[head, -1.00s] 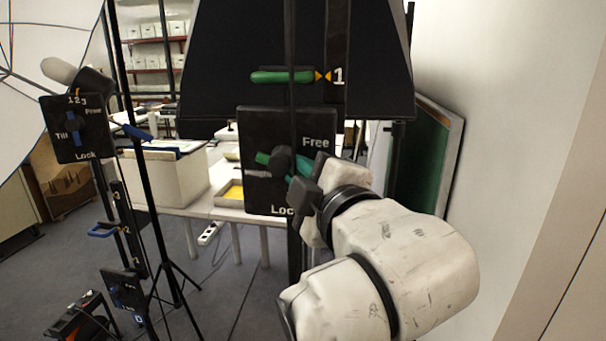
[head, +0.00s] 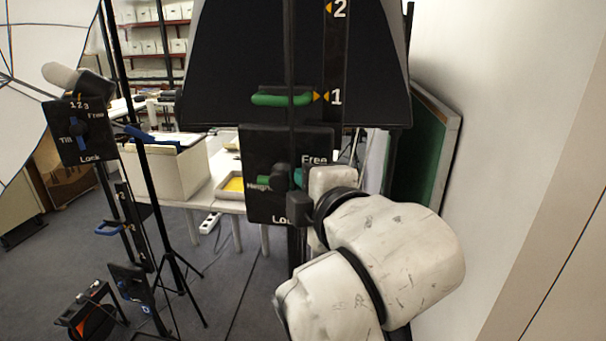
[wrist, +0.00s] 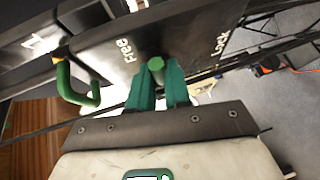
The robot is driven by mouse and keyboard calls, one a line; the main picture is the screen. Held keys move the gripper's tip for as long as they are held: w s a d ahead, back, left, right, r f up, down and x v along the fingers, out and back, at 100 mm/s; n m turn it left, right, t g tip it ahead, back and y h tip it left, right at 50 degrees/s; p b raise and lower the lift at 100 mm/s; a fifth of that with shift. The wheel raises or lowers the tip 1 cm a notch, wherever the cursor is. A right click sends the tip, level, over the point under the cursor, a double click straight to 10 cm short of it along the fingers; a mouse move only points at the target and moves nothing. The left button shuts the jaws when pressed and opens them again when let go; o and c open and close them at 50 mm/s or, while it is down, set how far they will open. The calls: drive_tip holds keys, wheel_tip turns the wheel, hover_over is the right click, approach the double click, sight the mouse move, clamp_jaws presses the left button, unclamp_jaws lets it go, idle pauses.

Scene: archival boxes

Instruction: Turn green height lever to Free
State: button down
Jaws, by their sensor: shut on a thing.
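The black height plate (head: 258,150) hangs at the middle of the head view, with Free at its upper right and Lock at its lower right, partly covered. A dark knob (head: 280,175) sits at its centre. In the wrist view the green lever end (wrist: 156,65) stands between my gripper's (wrist: 158,82) two teal fingers, which are shut on it. It lies between the Free and Lock labels. In the head view my gripper (head: 299,178) reaches in from the right, and the pole and my wrist hide much of the lever.
A green handle (head: 283,98) sits above the plate beside the number 1; it shows close to my fingers in the wrist view (wrist: 78,92). A thin dark pole crosses in front. A tilt plate (head: 85,132) stands left. A white wall (head: 500,100) bounds the right.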

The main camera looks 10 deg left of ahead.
drive_tip(key=shift+f, duration=0.1)
drive_tip(key=c, duration=1.1)
unclamp_jaws()
drive_tip(key=b+v, duration=0.2)
drive_tip(key=v, duration=0.8)
drive_tip(key=shift+s, duration=0.35)
drive_tip(key=shift+d, duration=0.15)
